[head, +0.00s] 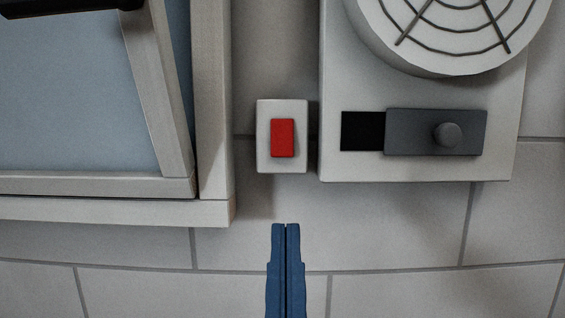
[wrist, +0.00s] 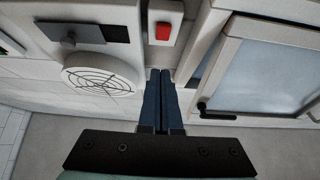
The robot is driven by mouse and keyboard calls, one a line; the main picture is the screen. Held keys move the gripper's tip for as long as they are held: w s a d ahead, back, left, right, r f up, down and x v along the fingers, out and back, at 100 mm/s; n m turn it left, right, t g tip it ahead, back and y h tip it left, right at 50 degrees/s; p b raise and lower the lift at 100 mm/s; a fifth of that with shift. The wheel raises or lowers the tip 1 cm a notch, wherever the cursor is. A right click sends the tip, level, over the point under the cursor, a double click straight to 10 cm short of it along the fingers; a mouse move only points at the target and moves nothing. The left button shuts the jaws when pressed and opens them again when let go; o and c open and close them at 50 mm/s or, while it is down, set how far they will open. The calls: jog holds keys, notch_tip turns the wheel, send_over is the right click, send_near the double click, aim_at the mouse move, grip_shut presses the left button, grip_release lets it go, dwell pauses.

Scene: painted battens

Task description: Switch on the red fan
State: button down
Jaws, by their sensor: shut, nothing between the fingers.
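The fan (head: 450,25) is a pale round housing with a dark wire grille on a pale wall panel, at the upper right of the head view. It also shows at the left of the wrist view (wrist: 104,80). Left of its panel, a white switch plate (head: 263,110) carries a red rocker (head: 283,138); the red rocker also shows in the wrist view (wrist: 163,32). My gripper (head: 285,226) has blue fingers closed together and empty. In the head view its tips appear below the switch plate, apart from it in the picture. I cannot tell the depth gap.
A grey slider with a round knob (head: 448,134) sits beside a black slot on the fan panel. A framed window (head: 75,100) stands slightly open at the left, with a dark handle (wrist: 218,114). The tiled wall below is clear.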

aim_at(284, 141)
jog(key=p+x, duration=0.2)
jog(key=x, duration=0.2)
jog(key=f+p+x, duration=0.1)
jog(key=p+x, duration=0.1)
jog(key=x, duration=0.2)
jog(key=w+p+x, duration=0.1)
jog(key=p+x, duration=0.1)
jog(key=x, duration=0.2)
jog(key=shift+a+f+p, duration=0.1)
jog(key=shift+f+p, duration=0.15)
jog(key=shift+p, duration=0.05)
jog(key=shift+w+f, duration=0.2)
jog(key=shift+w, duration=0.35)
jog(key=shift+f, duration=0.1)
